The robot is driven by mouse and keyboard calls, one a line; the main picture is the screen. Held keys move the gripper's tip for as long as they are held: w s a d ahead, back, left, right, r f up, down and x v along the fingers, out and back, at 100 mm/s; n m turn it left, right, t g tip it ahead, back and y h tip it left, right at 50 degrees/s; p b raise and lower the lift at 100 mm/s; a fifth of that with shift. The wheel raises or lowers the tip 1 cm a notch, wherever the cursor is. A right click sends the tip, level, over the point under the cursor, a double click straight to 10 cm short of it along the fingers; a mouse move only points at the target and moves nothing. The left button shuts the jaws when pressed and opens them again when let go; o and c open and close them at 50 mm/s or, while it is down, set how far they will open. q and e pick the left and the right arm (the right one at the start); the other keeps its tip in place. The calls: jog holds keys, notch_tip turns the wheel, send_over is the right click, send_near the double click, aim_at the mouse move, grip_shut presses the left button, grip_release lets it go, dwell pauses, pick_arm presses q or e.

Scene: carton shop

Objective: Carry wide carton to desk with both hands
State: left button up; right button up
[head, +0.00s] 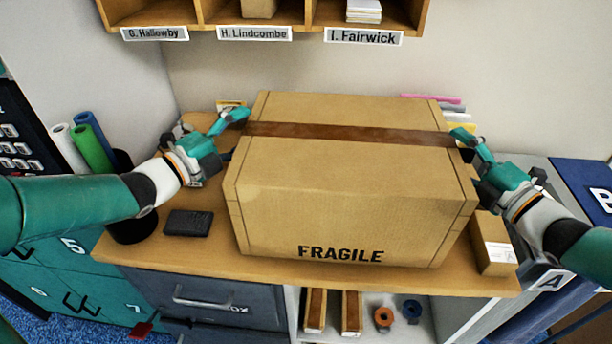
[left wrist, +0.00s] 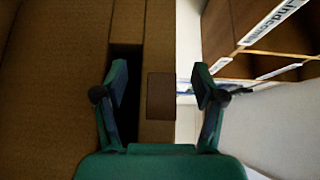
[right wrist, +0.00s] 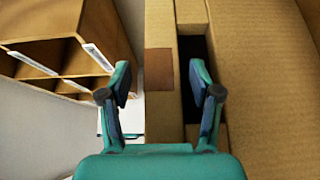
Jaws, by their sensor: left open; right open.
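The wide carton (head: 350,180) is a big brown box with a dark tape band and the word FRAGILE on its front. It stands on the wooden desk (head: 180,258). My left gripper (head: 240,120) is open at the carton's left end, near the tape. In the left wrist view the carton's end (left wrist: 158,55), with a dark slot and a brown tape end, shows between the open fingers. My right gripper (head: 462,138) is open at the right end. The right wrist view shows the carton's end (right wrist: 160,40) and a similar slot beside its fingers. Contact cannot be told.
Labelled cubbyholes (head: 260,20) hang above the desk at the back. A dark wallet-like item (head: 188,223) lies left of the carton, and a small box (head: 493,243) stands right of it. Rolled tubes (head: 90,145) stand at left. Coloured papers (head: 440,103) sit behind the carton.

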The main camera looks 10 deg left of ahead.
pick_arm(q)
jog(key=shift+o, duration=0.6)
jog(key=shift+r, duration=0.1)
notch_tip(320, 180, up, 10)
pick_arm(e)
jog(key=o, duration=0.4)
pick_arm(q)
jog(key=shift+w, duration=0.1)
